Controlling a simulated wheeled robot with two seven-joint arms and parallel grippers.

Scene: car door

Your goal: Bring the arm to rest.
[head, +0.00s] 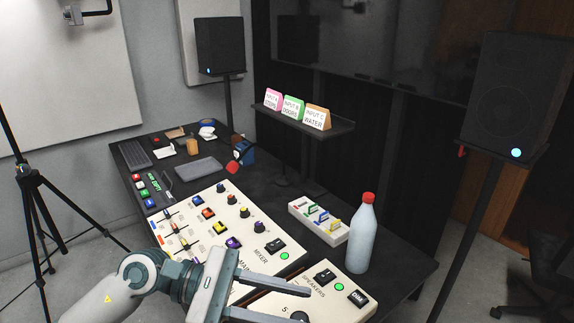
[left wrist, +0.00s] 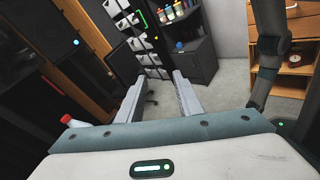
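My left arm comes in from the bottom left of the head view. The cream mixer panel (head: 255,222) with knobs and sliders lies on the dark desk, partly hidden by my arm. My right gripper is in neither view.
A bottle with a red cap (head: 362,238) stands upright right of the gripper, beside a small switch box (head: 318,222). The speakers panel (head: 353,278) is at the front. Three labelled cards (head: 292,108) stand on a shelf. A speaker (head: 517,90) is at right.

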